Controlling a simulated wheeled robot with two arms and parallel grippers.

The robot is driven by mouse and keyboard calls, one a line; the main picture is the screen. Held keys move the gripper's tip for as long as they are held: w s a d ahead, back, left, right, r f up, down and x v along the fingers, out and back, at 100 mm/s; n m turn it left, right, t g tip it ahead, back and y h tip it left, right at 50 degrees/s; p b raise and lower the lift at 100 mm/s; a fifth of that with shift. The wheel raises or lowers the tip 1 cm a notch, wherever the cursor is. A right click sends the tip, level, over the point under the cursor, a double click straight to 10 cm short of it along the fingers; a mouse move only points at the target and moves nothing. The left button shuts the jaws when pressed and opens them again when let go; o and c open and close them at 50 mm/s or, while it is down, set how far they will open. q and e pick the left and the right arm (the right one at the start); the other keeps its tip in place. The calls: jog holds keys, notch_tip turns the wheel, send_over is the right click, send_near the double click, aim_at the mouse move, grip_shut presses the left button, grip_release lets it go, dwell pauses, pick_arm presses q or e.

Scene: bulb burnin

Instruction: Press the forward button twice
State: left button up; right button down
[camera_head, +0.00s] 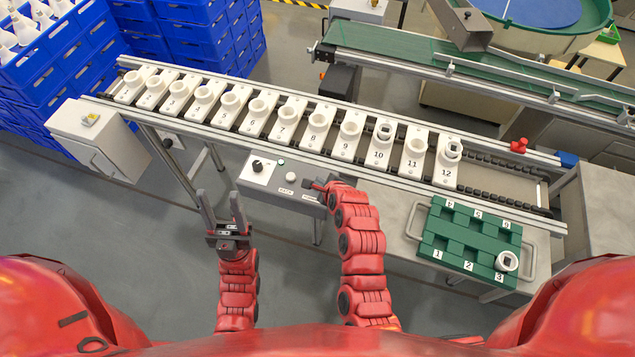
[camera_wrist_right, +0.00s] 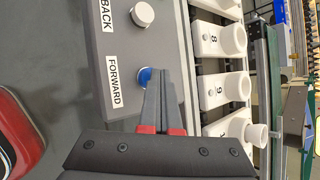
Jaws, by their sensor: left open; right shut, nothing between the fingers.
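The forward button is blue (camera_wrist_right: 145,77) in the right wrist view, on a grey control panel beside the label FORWARD (camera_wrist_right: 115,82). My right gripper (camera_wrist_right: 156,72) is shut and empty, its fingertips at the button and overlapping its edge; I cannot tell whether they touch it. In the head view my right gripper (camera_head: 322,185) hides the forward button at the panel's right end. The back button is pale (camera_wrist_right: 142,14), with the label BACK (camera_wrist_right: 106,14) beside it. My left gripper (camera_head: 221,205) is open and empty, left of and apart from the panel.
Behind the panel runs a conveyor (camera_head: 490,188) with numbered white sockets (camera_head: 318,124), some holding items. A dark knob (camera_head: 257,166) sits at the panel's left. A red button (camera_head: 519,145) stands by the conveyor.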

jog(key=shift+r, duration=0.1)
jog(key=shift+r+p, duration=0.55)
jog(key=shift+r, duration=0.25)
jog(key=shift+r+p, duration=1.65)
jog(key=shift+r, duration=0.85)
